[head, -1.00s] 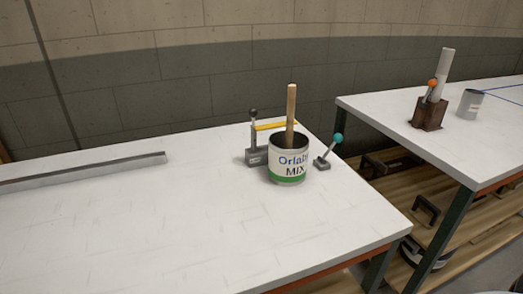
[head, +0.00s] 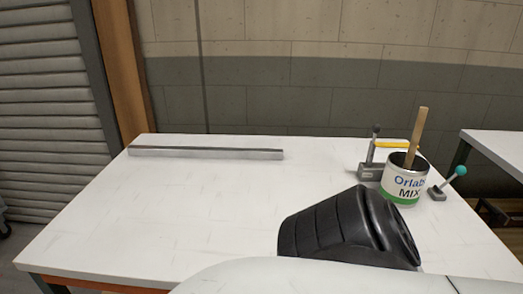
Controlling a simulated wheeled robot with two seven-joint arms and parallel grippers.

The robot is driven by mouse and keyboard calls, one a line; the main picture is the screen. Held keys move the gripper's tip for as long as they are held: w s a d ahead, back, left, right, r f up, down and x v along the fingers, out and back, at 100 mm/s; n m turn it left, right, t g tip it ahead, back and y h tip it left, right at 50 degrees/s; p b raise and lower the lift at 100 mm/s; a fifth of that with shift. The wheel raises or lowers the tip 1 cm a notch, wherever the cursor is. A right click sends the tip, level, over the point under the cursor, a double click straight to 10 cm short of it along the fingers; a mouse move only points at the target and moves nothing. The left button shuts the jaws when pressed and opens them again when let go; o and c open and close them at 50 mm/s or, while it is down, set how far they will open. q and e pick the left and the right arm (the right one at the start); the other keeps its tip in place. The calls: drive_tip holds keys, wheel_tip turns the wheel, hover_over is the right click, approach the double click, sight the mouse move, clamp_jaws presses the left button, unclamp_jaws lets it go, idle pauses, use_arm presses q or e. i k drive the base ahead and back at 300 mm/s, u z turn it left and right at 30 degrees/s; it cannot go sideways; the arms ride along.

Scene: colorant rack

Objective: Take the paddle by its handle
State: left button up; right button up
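The paddle (head: 419,132) is a light wooden stick. It stands in the open can (head: 404,187), leaning slightly to the right, with its upper part above the rim and its lower end hidden inside. The can is white with a green band and reads "Orlab MIX". It stands upright at the right side of the white table. Neither of my grippers shows in the head view. A white and black ribbed part of my own arm covers the table's front right, below and left of the can.
A clamp with a dark knob and yellow bar (head: 372,161) stands left of the can. A teal-knobbed lever (head: 447,182) stands right of it. A grey rail (head: 205,153) lies at the back left of the table (head: 170,205), whose middle and left are clear. Another table (head: 505,150) stands right.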

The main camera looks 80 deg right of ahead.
sight(423, 111)
drive_tip(key=u, duration=0.5)
drive_tip(key=k, duration=1.85)
drive_tip(key=z, duration=0.4)
